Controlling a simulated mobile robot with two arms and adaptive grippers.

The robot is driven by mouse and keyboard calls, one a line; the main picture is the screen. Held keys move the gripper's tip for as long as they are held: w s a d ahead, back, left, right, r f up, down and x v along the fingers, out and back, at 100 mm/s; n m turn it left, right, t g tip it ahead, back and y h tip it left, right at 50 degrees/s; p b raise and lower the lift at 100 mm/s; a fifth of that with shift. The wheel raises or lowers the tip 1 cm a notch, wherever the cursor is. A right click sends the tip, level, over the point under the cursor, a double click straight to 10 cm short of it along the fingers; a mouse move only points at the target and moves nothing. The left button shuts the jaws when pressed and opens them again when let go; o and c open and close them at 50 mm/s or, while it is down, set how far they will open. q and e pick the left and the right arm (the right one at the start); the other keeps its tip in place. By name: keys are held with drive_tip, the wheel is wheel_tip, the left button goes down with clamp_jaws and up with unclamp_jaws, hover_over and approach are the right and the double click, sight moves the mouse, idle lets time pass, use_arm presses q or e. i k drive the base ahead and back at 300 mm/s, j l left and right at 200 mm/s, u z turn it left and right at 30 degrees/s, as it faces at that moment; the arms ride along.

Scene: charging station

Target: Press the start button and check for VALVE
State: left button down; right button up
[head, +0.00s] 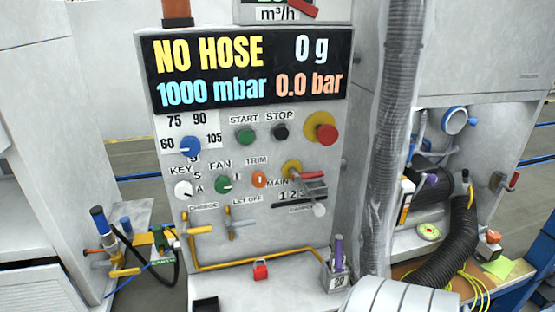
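The green start button (245,136) sits on the grey control panel under the label START. The dark stop button (280,132) is just right of it under STOP. The display (248,72) above reads "NO HOSE", "0 g", "1000 mbar" and "0.0 bar". The word VALVE does not show on it. Neither gripper is in view.
A red emergency knob (326,132), blue dial (190,146), white key knob (184,188), green fan knob (223,184) and orange trim knob (260,179) surround the buttons. A grey vertical hose (392,130) runs right of the panel. A black corrugated hose (452,243) lies at right.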

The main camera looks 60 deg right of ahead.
sight(246, 137)
drive_tip(key=z, duration=1.7)
